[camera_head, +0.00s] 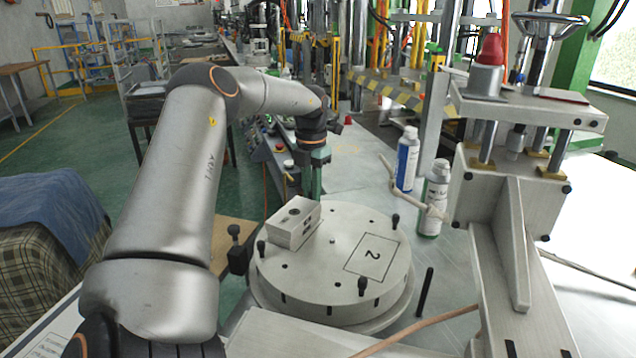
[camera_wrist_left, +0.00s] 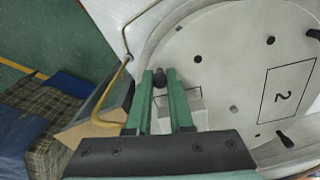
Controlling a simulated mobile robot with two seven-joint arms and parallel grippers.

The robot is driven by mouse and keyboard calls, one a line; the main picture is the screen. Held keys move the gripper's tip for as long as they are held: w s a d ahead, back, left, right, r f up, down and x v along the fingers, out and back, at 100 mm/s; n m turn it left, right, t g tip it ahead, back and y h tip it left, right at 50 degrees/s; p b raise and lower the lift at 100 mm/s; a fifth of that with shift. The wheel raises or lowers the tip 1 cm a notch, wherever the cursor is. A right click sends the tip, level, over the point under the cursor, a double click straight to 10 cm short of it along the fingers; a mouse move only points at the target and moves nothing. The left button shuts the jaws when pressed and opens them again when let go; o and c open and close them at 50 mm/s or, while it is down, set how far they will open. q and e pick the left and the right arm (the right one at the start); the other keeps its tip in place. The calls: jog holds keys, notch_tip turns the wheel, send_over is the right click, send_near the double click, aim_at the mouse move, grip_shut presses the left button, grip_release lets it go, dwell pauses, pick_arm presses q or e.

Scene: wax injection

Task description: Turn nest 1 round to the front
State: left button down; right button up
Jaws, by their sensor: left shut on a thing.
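The round grey turntable (camera_head: 320,280) carries an outlined square marked 2 (camera_head: 374,258), which lies at the right side of the disc. A grey metal block (camera_head: 294,222) sits on the far left of the disc; no nest 1 marking shows. Several black pegs stand around the rim, one of them at the front (camera_head: 362,286). My left gripper (camera_head: 316,190) is low at the disc's far edge, behind the block. In the left wrist view its green fingers (camera_wrist_left: 160,80) are shut on a black peg (camera_wrist_left: 160,77), with the block (camera_wrist_left: 192,104) partly hidden beside them. My right gripper is out of view.
A blue-labelled bottle (camera_head: 407,160) and a white spray can (camera_head: 434,198) stand behind the disc at right. The heavy press frame (camera_head: 510,200) rises at right. A black post (camera_head: 424,292) stands close to the disc's right edge.

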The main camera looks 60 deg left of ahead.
pick_arm(q)
jog(key=shift+s+a+n, duration=0.1)
jog(key=shift+s+n, duration=0.15)
jog(key=shift+n, duration=0.05)
jog(key=shift+s, duration=0.1)
dwell(0.3)
jog(key=c, duration=0.8)
grip_release()
jog(key=shift+r, duration=0.15)
notch_tip(320, 180, up, 12)
jog(key=p, duration=0.1)
jog(key=shift+r, duration=0.15)
